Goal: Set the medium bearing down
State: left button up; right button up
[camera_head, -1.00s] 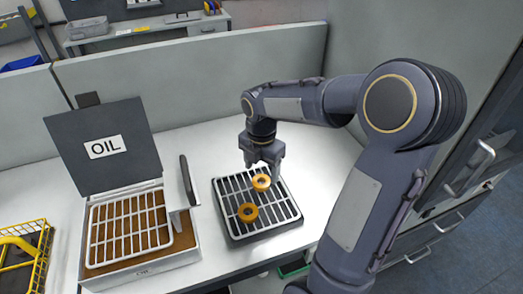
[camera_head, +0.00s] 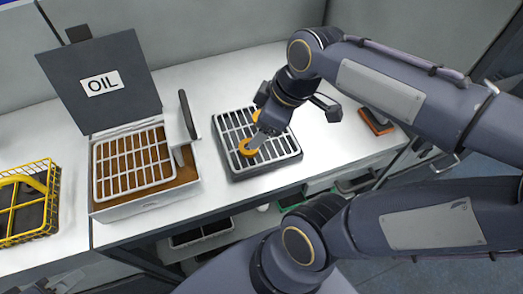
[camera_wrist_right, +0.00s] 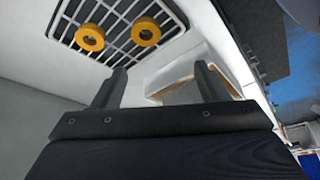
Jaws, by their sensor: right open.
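Two orange ring-shaped bearings lie on the dark tray's light rack (camera_head: 284,147). The nearer bearing (camera_head: 246,149) shows beside a finger of my right gripper (camera_head: 290,125). The farther bearing (camera_head: 256,115) is partly hidden behind that gripper. In the right wrist view, one bearing (camera_wrist_right: 90,38) and the other bearing (camera_wrist_right: 146,31) lie flat on the rack, beyond the fingertips. I cannot tell which is the medium one. My right gripper (camera_wrist_right: 158,78) is open and empty above the worktop. A grey part at the lower left edge may be my left gripper (camera_head: 50,284).
An open box with a lid marked OIL (camera_head: 101,84) holds a second rack (camera_head: 134,162) left of the tray. A yellow wire basket (camera_head: 28,205) stands farther left. A dark item with an orange edge (camera_head: 377,120) lies right of the tray. The worktop behind is clear.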

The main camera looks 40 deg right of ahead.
jog(key=s+a+f+m+t+y, duration=0.1)
jog(key=s+a+f+m+t, duration=0.1)
jog(key=m, duration=0.6)
jog(key=s+a+f, duration=0.1)
jog(key=s+a, duration=0.1)
jog(key=s, duration=0.1)
jog(key=shift+a+m, duration=0.2)
jog(key=shift+m, duration=0.1)
jog(key=shift+c, duration=0.3)
